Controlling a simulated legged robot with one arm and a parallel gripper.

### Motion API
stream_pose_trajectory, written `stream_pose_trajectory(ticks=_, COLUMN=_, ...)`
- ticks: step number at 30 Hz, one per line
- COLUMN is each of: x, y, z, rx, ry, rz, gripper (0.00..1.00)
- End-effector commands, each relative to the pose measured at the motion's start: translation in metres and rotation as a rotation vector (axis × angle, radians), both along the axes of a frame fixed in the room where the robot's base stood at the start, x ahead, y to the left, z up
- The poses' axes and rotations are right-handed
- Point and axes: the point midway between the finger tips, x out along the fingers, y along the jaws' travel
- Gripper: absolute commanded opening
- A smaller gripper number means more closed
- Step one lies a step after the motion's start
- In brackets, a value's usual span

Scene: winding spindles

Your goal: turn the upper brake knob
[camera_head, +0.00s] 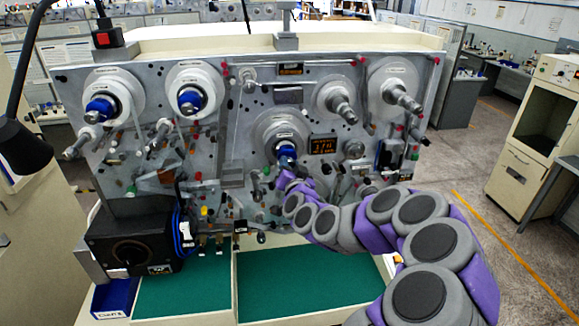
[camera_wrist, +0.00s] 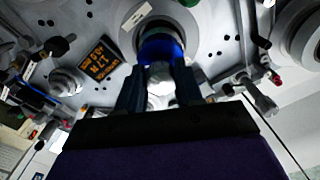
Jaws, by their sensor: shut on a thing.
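A winding machine with a grey upright panel (camera_head: 235,150) fills the middle of the head view. My gripper (camera_head: 286,172) is at the central lower spindle, at the end of my purple and grey arm. In the wrist view its two dark fingers (camera_wrist: 159,90) are on either side of a silver-tipped knob with a blue collar (camera_wrist: 160,46). They are shut on the silver end. The blue collar also shows in the head view (camera_head: 286,150), in front of a round white disc (camera_head: 268,130). I cannot tell which knob is the upper brake knob.
Other spindles project from the panel: two blue-collared ones (camera_head: 101,108) at upper left and grey ones (camera_head: 402,97) at upper right. A small orange display (camera_head: 323,145) is close to my gripper. A black control box (camera_head: 132,245) and green trays (camera_head: 290,282) are below.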

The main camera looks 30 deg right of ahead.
Motion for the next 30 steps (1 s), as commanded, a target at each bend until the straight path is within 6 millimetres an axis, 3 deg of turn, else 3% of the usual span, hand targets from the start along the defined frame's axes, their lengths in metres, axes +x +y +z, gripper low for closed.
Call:
stream_pose_trajectory(ticks=9, x=0.0001, y=-0.0003, z=-0.0005, rx=0.000, ry=0.001, rz=-0.005, gripper=0.03)
stream_pose_trajectory(ticks=20, x=0.0000, y=0.0001, z=-0.0022, rx=-0.070, ry=0.021, rz=-0.004, gripper=0.03)
stream_pose_trajectory(ticks=30, x=0.0003, y=0.0000, z=-0.0052, rx=-0.316, ry=0.092, rz=-0.003, gripper=0.03)
